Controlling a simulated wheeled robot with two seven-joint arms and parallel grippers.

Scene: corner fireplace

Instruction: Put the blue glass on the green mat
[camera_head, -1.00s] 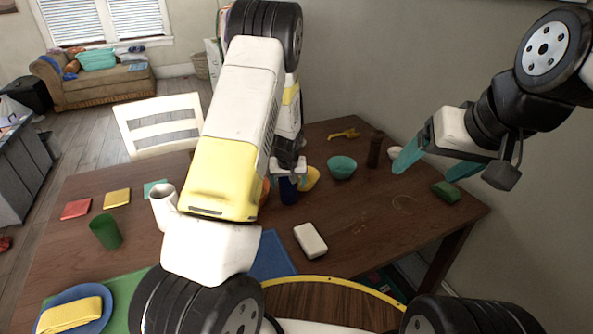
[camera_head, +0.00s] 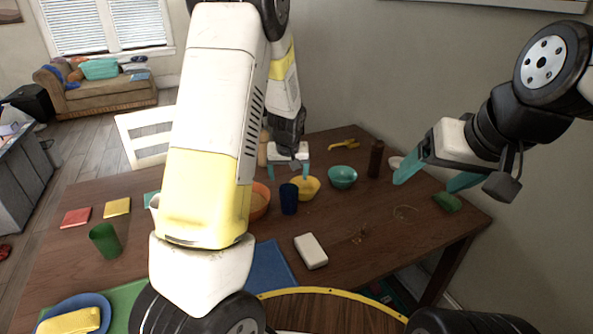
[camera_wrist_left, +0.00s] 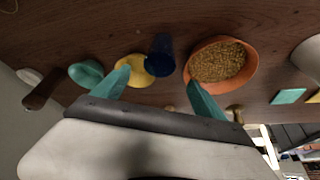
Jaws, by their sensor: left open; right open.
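The blue glass (camera_head: 289,199) stands upright on the wooden table, close to the yellow bowl (camera_head: 311,187) and orange bowl (camera_head: 260,201). It also shows in the left wrist view (camera_wrist_left: 160,55), beyond the fingertips and between their directions. My left gripper (camera_head: 289,173) is open and empty, above and behind the glass, apart from it. The green mat (camera_head: 127,296) lies at the table's front left, partly covered by a blue plate (camera_head: 92,303) and hidden partly by my left arm. My right gripper (camera_head: 433,175) is open and empty over the table's right side.
A green cup (camera_head: 104,240) stands behind the mat. A teal bowl (camera_head: 342,177), brown bottle (camera_head: 375,159) and white block (camera_head: 311,251) stand to the right. A blue mat (camera_head: 270,270) lies at the front. The orange bowl in the left wrist view (camera_wrist_left: 253,75) holds grain.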

